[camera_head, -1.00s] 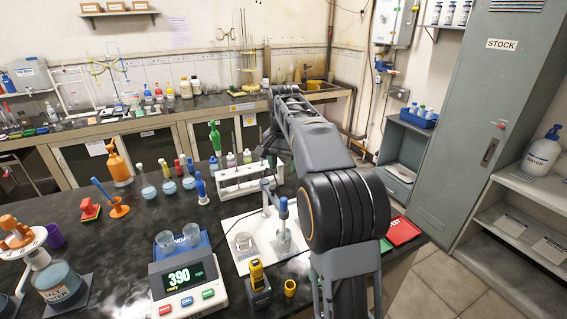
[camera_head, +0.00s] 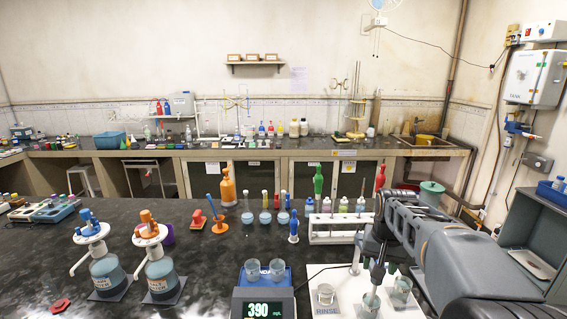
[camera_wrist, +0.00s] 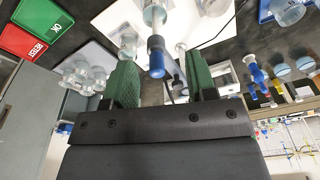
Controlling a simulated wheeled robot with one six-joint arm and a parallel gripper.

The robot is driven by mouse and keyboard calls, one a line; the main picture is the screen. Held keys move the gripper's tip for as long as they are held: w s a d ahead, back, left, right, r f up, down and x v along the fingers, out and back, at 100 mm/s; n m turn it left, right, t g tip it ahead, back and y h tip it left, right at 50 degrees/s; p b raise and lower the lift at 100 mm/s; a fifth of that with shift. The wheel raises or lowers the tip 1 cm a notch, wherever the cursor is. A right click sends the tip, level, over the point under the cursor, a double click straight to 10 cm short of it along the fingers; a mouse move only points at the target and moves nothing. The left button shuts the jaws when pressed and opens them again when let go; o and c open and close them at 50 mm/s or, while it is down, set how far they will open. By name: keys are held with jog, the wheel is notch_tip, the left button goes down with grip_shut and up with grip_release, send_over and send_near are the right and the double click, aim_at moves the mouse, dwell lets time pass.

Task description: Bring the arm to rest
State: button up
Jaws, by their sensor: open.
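My arm (camera_head: 455,260) reaches in from the right edge of the head view and bends over the dark bench. My gripper (camera_head: 376,265) is small and partly hidden there, above the white rinse tray (camera_head: 327,311). In the wrist view my gripper (camera_wrist: 163,80) has its two green-padded fingers wide apart. A blue-capped probe (camera_wrist: 156,62) shows in the gap between them, with no finger seen touching it. Whether the probe lies between the fingers or beyond them I cannot tell.
A scale (camera_head: 264,307) reading 390 stands left of the tray. A white rack (camera_head: 335,230) with bottles is behind it. Two pump-top bottles (camera_head: 107,275) (camera_head: 160,270) stand at the left. Open black bench lies between them and the scale.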

jog(key=s+a+f+n+t, duration=0.1)
jog(key=s+a+n, duration=0.1)
jog(key=s, duration=0.6)
jog(key=s+a+f+n+t, duration=0.1)
jog(key=s+a, duration=0.4)
jog(key=s, duration=0.2)
jog(key=shift+s+a+f+n+t, duration=0.2)
jog(key=shift+s+f+n+t, duration=0.2)
